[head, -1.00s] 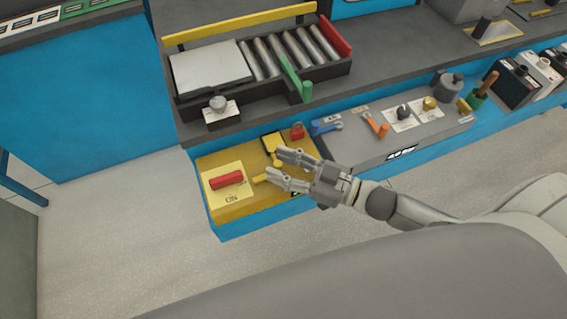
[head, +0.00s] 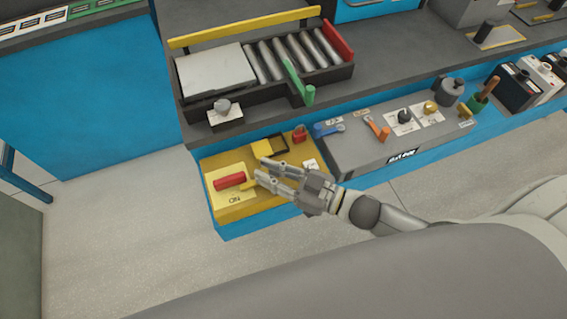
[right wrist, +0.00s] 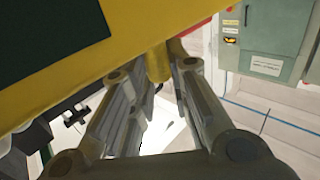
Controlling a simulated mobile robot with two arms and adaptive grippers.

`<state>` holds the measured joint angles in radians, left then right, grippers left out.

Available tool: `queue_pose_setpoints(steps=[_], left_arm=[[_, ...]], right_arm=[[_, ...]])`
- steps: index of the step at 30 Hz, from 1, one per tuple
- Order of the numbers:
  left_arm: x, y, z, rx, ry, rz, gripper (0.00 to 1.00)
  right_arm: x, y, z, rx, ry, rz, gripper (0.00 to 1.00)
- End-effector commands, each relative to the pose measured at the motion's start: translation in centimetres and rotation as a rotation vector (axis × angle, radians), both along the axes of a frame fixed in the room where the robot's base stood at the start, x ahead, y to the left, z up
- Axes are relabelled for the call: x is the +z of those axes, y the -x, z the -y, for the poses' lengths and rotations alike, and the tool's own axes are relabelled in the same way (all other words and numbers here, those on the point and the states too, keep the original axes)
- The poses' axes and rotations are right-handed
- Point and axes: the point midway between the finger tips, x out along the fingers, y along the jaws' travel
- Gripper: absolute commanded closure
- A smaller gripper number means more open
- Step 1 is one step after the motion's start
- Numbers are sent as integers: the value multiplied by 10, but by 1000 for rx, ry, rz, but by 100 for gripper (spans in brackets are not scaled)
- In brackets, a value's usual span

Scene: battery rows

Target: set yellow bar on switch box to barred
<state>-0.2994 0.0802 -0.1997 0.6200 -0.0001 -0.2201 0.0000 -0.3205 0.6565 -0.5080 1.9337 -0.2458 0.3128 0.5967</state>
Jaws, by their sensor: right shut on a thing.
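The yellow switch box (head: 225,212) is at the front left of the bench in the head view. A red handle (head: 229,181) lies on its pale plate marked ON. The yellow bar (head: 249,184) shows just left of my fingertips, close to the right end of the red handle; I cannot tell if they touch. My right gripper (head: 261,171) reaches in from the right and hides part of the bar. In the right wrist view its fingers are shut on a yellow peg (right wrist: 158,62), which appears to be the bar's grip. My left gripper is not in view.
Behind the bar is a dark bracket (head: 272,146) and a red padlock (head: 299,134). To the right, a grey panel (head: 350,155) carries blue and orange levers and knobs. A roller tray (head: 270,85) stands behind. The floor in front is clear.

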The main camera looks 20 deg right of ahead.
Motion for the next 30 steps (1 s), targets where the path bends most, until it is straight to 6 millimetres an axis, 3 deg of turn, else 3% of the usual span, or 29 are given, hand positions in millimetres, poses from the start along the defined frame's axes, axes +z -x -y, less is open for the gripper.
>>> queue_pose_setpoints(steps=[3, 12, 13, 18, 30], left_arm=[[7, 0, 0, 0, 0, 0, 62], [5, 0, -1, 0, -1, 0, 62], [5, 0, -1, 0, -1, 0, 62], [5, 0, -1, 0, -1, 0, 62], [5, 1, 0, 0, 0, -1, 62]], right_arm=[[1, 0, -13, 0, -1, -2, 100], [0, 2, -16, 3, -1, -1, 100], [0, 2, -16, 3, -1, -1, 80], [0, 1, -16, 3, -1, -1, 60], [0, 1, -15, 1, 1, -1, 60]])
